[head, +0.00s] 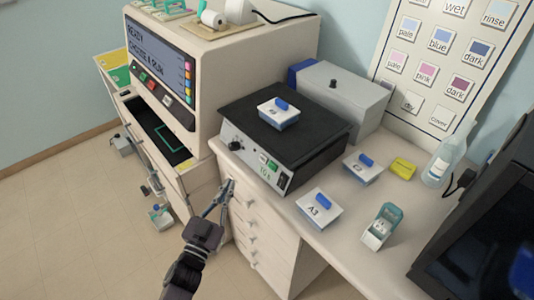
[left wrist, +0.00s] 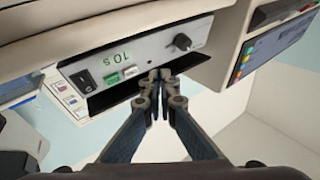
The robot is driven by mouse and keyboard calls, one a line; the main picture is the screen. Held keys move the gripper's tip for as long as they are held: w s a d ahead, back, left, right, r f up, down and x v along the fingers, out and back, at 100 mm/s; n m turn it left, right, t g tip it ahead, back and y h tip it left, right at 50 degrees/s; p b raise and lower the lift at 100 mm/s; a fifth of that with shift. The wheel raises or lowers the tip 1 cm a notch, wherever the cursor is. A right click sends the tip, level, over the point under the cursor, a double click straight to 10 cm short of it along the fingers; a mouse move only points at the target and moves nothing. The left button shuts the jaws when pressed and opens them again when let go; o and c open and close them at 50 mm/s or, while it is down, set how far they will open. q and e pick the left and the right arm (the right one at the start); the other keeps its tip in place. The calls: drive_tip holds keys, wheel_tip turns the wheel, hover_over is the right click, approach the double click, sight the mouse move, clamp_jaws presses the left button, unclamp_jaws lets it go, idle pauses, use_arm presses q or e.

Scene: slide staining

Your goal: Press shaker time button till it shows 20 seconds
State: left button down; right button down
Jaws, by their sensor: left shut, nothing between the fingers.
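The shaker (head: 290,126) is a dark flat-topped box with a grey front panel on the bench. Its green display reads 10 s (head: 265,170). On the panel are a green button (left wrist: 112,79), a white button (left wrist: 130,72), a black rocker switch (left wrist: 83,79) and a round knob (left wrist: 182,42). My left gripper (head: 230,184) is shut and empty, in front of and below the panel in the head view. In the left wrist view its fingertips (left wrist: 159,76) appear near the white button, between it and the knob; contact cannot be told. My right gripper is not in view.
Block A3 (head: 318,209), another labelled block (head: 362,169), a yellow block (head: 402,168), a small container (head: 381,227) and a bottle (head: 446,157) stand to the right. A large machine (head: 207,75) stands left. Drawers (head: 246,222) are below.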

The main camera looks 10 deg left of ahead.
sight(264, 159)
use_arm(q)
wheel_tip(264, 159, up, 8)
drive_tip(key=m+t+h, duration=0.1)
drive_tip(key=shift+d+f+p, duration=0.2)
drive_tip(key=shift+d+p, duration=0.15)
drive_tip(key=shift+d, duration=0.05)
drive_tip(key=shift+w, duration=0.15)
drive_tip(key=shift+w+d+f+b, duration=0.55)
drive_tip(key=shift+w+d+b, duration=0.3)
drive_tip(key=shift+w, duration=0.2)
drive_tip(key=shift+w+d+f+b, duration=0.55)
drive_tip(key=shift+w+d+b, duration=0.3)
drive_tip(key=shift+w, duration=0.2)
drive_tip(key=shift+w+d+f+b, duration=0.55)
drive_tip(key=shift+w+d+b, duration=0.3)
drive_tip(key=shift+w, duration=0.2)
drive_tip(key=shift+w+d+f, duration=0.2)
drive_tip(key=shift+w+d, duration=0.05)
drive_tip(key=shift+w, duration=0.05)
